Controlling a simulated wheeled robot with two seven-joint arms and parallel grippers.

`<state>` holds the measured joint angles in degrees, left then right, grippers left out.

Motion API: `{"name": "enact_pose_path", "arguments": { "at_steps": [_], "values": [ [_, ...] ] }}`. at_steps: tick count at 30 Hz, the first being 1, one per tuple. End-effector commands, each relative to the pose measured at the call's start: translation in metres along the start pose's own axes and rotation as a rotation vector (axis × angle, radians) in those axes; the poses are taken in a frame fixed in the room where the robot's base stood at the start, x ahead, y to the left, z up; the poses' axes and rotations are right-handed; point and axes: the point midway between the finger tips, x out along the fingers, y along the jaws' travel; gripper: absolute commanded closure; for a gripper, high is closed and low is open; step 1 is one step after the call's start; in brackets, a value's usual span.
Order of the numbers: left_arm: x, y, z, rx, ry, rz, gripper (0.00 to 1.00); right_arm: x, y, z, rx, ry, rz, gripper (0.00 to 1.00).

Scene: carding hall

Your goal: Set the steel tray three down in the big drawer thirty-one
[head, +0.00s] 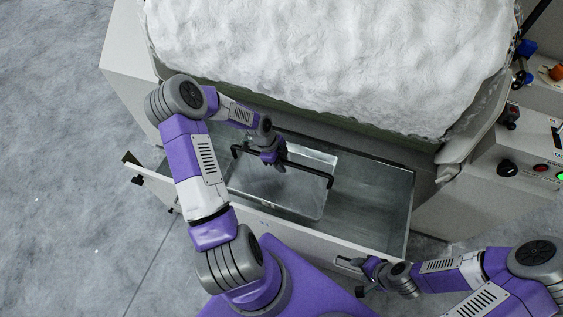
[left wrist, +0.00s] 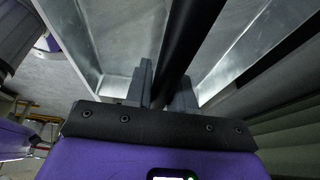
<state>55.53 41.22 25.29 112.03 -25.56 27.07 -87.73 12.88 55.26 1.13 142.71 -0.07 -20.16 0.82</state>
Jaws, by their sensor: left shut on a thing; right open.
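The steel tray (head: 300,203) is a shiny shallow metal tray with a black bar handle (head: 314,172) across it. It is within the walls of the big open drawer (head: 388,208), toward its left and middle; I cannot tell whether it touches the floor. My left gripper (head: 272,160) is shut on the handle. The left wrist view shows the fingers (left wrist: 163,88) on either side of the black bar (left wrist: 190,40). My right gripper (head: 358,276) is open beside the drawer's front handle (head: 347,263); whether the fingers straddle it is unclear. No drawer number is legible.
A large heap of white fibre (head: 330,50) sits on the machine above and behind the drawer. A control panel (head: 520,160) with knobs and coloured buttons is at the right. The drawer's right part is empty. Grey floor (head: 70,130) is clear at left.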

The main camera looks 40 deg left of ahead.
Motion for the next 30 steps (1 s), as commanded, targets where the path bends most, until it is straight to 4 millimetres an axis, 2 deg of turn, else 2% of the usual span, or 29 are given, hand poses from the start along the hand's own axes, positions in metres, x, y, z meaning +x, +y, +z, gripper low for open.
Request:
{"name": "enact_pose_path", "arguments": {
  "at_steps": [1, 20, 27, 30],
  "values": [
    [0.009, 0.000, 0.003, 0.001, 0.001, 0.000, 1.00, 0.007, 0.003, 0.000, 0.000, 0.000, 0.000, 0.47],
    [0.074, 0.000, 0.030, 0.001, 0.000, -0.001, 1.00, 0.054, 0.020, -0.002, 0.000, 0.000, 0.000, 0.47],
    [0.098, 0.001, 0.040, 0.000, 0.000, 0.001, 1.00, 0.064, 0.024, -0.003, 0.000, 0.000, 0.000, 0.47],
    [0.107, 0.000, 0.043, 0.000, 0.001, 0.000, 1.00, 0.062, 0.023, -0.003, 0.000, 0.000, 0.000, 0.47]
  ]
}}
